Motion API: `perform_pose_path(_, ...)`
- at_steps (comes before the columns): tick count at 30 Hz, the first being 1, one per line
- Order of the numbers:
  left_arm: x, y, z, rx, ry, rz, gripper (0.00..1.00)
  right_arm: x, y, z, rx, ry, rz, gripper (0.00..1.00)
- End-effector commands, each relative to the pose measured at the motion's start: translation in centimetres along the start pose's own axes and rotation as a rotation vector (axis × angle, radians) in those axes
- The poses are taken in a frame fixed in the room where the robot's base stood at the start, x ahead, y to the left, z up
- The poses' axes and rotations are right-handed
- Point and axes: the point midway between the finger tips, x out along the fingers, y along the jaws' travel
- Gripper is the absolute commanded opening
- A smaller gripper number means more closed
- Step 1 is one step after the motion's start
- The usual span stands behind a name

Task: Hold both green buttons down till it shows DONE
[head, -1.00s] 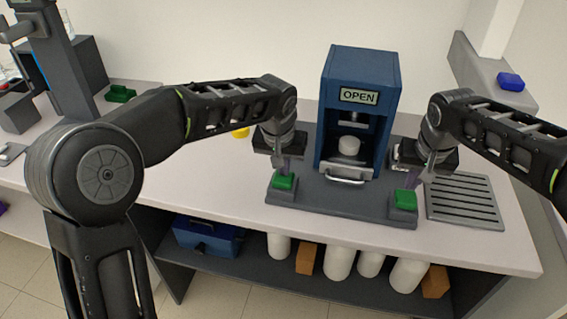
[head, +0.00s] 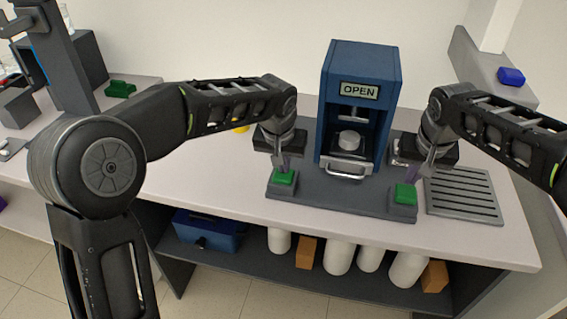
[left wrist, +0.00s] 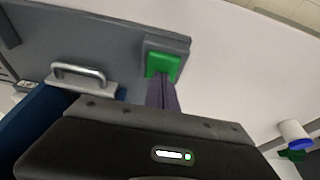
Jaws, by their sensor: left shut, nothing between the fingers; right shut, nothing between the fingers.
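The blue press rig (head: 361,65) stands on a dark grey base and its display (head: 359,91) reads OPEN. A white round piece (head: 349,140) sits inside the rig's open front. The left green button (head: 284,178) and the right green button (head: 405,194) are at the base's front corners. My left gripper (head: 285,166) is shut and empty, its tips at or just above the left button. The left wrist view shows those fingers reaching the green button (left wrist: 163,64). My right gripper (head: 412,179) is shut and empty, its tips at or just above the right button. Contact is unclear in both cases.
A metal handle (head: 346,171) spans the rig's front between the buttons. A slotted grey tray (head: 463,197) lies right of the base. A blue case (head: 208,232) and white cylinders (head: 338,257) sit on the shelf below. The table's front left is clear.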

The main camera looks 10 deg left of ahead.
Motion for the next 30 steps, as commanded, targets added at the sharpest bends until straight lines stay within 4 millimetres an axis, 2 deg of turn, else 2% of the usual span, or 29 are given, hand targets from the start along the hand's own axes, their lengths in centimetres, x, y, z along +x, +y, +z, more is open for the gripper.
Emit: perform_pose_path(30, 0.6, 0.1, 0.6, 0.001, -0.018, -0.002, 0.00, 2.9, 0.0, 0.9, 0.000, -0.001, 0.000, 0.00)
